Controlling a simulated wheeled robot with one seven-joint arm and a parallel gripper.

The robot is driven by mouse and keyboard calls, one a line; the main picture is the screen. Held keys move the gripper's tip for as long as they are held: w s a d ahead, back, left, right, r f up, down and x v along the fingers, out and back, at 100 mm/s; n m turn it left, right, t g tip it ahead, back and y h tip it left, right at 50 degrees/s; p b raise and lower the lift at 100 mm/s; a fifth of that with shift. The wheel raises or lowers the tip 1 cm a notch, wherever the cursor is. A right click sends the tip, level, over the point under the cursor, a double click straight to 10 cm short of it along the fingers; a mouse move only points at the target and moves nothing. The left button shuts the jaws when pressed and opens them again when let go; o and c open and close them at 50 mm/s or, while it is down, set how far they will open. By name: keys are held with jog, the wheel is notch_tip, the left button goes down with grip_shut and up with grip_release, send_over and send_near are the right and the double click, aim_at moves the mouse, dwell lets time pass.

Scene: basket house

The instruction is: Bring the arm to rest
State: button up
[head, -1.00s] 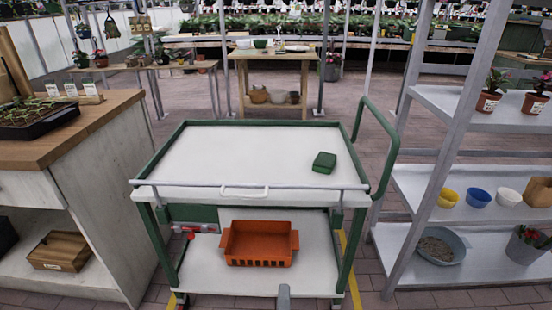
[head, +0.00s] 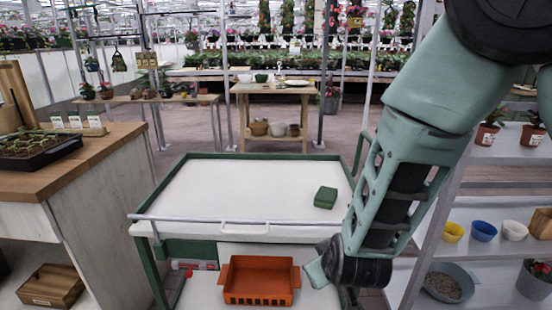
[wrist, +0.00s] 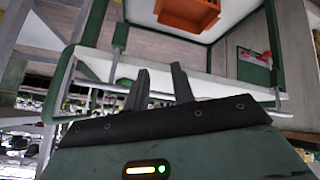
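My arm hangs down on the right side of the head view, in front of the cart's right end and the shelf rack. My gripper (wrist: 160,68) shows in the wrist view with its two dark fingers apart and nothing between them. In the head view the lower end of my arm is beside the cart's front right corner, and the fingers cannot be made out there. The green-framed cart (head: 235,188) has a white top, and in the wrist view its pale edge (wrist: 215,87) lies beyond the fingers.
A small green box (head: 325,197) lies on the cart top. An orange basket (head: 259,280) sits on the lower shelf and also shows in the wrist view (wrist: 187,14). A wooden-topped counter (head: 95,150) stands left. A shelf rack (head: 490,220) with bowls and pots stands close right.

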jog(key=s+d+r+m+g, duration=0.2)
jog(key=s+d+r, duration=0.1)
jog(key=d, duration=0.4)
jog(key=s+d+r+m+g, duration=0.2)
jog(key=s+d+r, duration=0.2)
jog(key=d, duration=0.4)
jog(key=s+d+r+m+g, duration=0.2)
jog(key=s+d+r, duration=0.1)
jog(key=d, duration=0.4)
jog(key=s+a+r+n+g+p, duration=0.1)
jog(key=s+a+r+n+p, duration=0.3)
jog(key=a, duration=0.5)
jog(key=s+a+r+n+g+p, duration=0.1)
jog(key=s+a+r+n+p, duration=0.3)
jog(key=s+a, duration=0.5)
notch_tip(320, 180, up, 2)
jog(key=shift+s+a+r, duration=0.2)
jog(key=shift+r, duration=0.05)
